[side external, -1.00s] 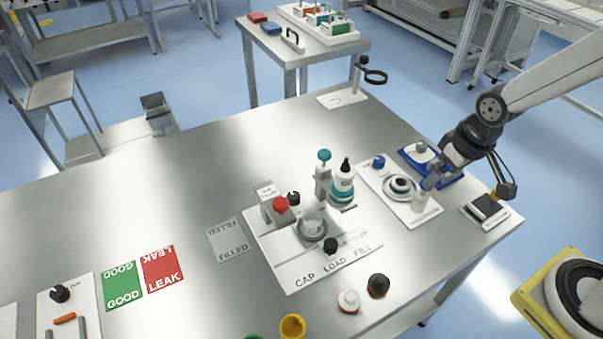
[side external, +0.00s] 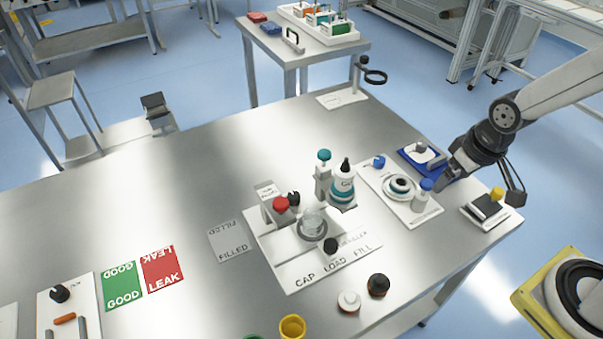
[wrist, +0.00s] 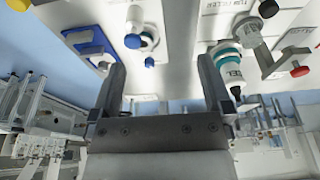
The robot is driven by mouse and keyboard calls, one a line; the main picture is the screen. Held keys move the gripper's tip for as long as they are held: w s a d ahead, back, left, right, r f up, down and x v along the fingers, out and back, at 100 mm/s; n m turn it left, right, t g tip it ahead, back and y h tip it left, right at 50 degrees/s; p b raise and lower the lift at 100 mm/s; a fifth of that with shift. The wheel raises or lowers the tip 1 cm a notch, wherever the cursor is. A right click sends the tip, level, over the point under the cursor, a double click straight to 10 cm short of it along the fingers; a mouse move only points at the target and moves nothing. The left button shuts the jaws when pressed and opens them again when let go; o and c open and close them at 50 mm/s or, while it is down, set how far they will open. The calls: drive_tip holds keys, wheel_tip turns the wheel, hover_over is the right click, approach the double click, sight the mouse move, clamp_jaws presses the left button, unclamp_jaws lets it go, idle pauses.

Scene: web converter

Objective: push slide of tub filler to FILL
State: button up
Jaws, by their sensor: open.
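The tub filler (side external: 290,275) is a white plate on the table, lettered CAP, LOAD and FILL along its front edge. A clear tub (side external: 313,219) sits in a round grey holder near its middle, around LOAD. A black knob (side external: 330,245) stands just in front of the holder. A red-knobbed press (side external: 281,204) stands at the CAP side. A teal-and-white bottle (side external: 343,187) hangs at the FILL side. My gripper (side external: 442,180) is to the right of the filler, beside a blue-capped cylinder. The wrist view shows its fingers (wrist: 162,85) apart with nothing between them.
A white plate (side external: 376,178) with a ring fixture and the blue-capped cylinder (side external: 424,194) stands between my gripper and the filler. A blue tray (side external: 406,153) and a yellow-knobbed pad (side external: 480,209) are nearby. Loose black (side external: 378,286) and white caps (side external: 348,301) lie in front.

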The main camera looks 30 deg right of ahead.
idle(0.4)
drive_tip(key=shift+c, duration=1.3)
drive_tip(key=n+g, duration=0.3)
drive_tip(key=n, duration=0.6)
hover_over(331, 243)
wheel_tip(331, 243, down, 9)
drive_tip(key=shift+r, duration=0.2)
drive_tip(key=shift+f, duration=0.15)
drive_tip(key=shift+f, duration=3.75)
